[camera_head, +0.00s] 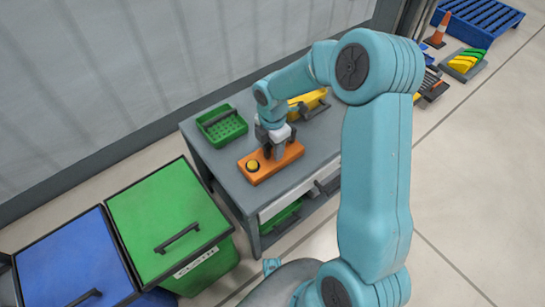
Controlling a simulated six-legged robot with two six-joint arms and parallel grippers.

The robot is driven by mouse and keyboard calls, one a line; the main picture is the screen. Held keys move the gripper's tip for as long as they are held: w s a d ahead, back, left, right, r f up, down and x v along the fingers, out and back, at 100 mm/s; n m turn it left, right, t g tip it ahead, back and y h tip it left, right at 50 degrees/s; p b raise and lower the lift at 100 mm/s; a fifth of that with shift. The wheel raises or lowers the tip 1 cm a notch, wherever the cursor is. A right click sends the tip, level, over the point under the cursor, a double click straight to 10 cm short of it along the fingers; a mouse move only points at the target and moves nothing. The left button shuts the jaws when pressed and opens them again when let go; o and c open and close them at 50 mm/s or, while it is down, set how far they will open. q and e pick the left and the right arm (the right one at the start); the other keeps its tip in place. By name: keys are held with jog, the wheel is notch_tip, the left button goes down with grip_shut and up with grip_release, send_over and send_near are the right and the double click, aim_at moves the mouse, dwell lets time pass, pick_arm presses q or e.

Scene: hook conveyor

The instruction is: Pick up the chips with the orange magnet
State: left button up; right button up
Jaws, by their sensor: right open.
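I cannot make out any chips. My left gripper is not in view.
Green (150,220) and blue (65,262) lidded bins stand left of the table. An orange cone (438,31) and blue pallet (480,17) are at upper right.

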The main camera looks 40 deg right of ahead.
grip_shut()
jog(key=shift+w+r, duration=0.1)
dwell(1.2)
